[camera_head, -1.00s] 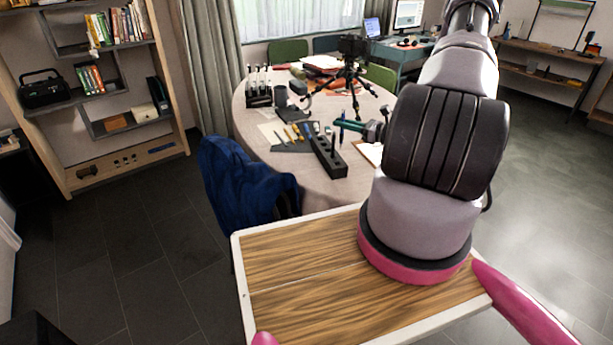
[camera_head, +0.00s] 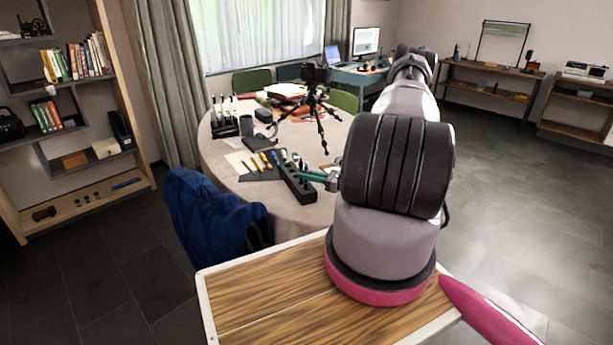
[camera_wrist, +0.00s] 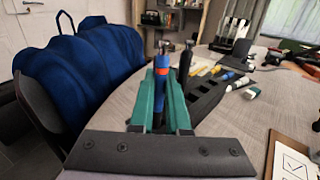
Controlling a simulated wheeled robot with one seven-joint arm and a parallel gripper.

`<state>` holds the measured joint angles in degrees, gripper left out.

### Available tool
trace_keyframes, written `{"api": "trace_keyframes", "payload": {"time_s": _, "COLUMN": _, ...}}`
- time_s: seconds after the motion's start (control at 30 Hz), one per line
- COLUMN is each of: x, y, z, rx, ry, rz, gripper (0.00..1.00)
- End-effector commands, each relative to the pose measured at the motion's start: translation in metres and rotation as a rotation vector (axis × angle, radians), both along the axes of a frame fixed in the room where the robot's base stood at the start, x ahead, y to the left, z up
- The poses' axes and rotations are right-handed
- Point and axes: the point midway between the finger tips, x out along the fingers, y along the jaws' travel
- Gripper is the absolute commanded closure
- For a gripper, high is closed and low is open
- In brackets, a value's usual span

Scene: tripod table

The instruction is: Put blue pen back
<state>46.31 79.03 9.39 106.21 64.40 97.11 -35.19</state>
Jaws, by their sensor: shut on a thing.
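In the wrist view, my gripper (camera_wrist: 161,100) has its green fingers shut on the blue pen (camera_wrist: 162,68), which is upright with an orange-red band. The pen's lower part is hidden between the fingers and the mounting plate. The black pen holder (camera_wrist: 208,98), a long block with square holes, lies just right of and beyond the fingers. A second dark pen (camera_wrist: 185,66) stands close right of the held pen. In the head view, my gripper (camera_head: 314,177) is beside the holder (camera_head: 296,182). Whether the held pen's tip is inside a hole cannot be told.
A grey round table (camera_head: 225,160) carries yellow tools (camera_head: 262,162), a dark mug (camera_head: 246,125), a bottle rack (camera_head: 222,122) and a camera tripod (camera_head: 315,100). A clipboard (camera_wrist: 291,158) lies at right in the wrist view. A chair with a blue jacket (camera_head: 205,212) stands at the near left.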

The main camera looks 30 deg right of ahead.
Motion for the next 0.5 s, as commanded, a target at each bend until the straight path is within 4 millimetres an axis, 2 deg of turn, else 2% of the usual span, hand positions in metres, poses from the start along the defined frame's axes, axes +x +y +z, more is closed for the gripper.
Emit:
{"api": "trace_keyframes", "payload": {"time_s": 0.1, "x": -0.0001, "y": 0.0001, "z": -0.0031, "rx": 0.001, "ry": 0.001, "rz": 0.0, "gripper": 1.0}}
{"api": "trace_keyframes", "payload": {"time_s": 0.13, "x": -0.0001, "y": 0.0001, "z": -0.0029, "rx": 0.0, "ry": 0.0, "rz": 0.0, "gripper": 0.78}}
{"api": "trace_keyframes", "payload": {"time_s": 0.17, "x": 0.0, "y": 0.0, "z": -0.0026, "rx": 0.0, "ry": 0.0, "rz": 0.0, "gripper": 0.73}}
{"api": "trace_keyframes", "payload": {"time_s": 0.5, "x": 0.0001, "y": -0.0001, "z": 0.0, "rx": 0.0, "ry": 0.0, "rz": 0.0, "gripper": 0.73}}
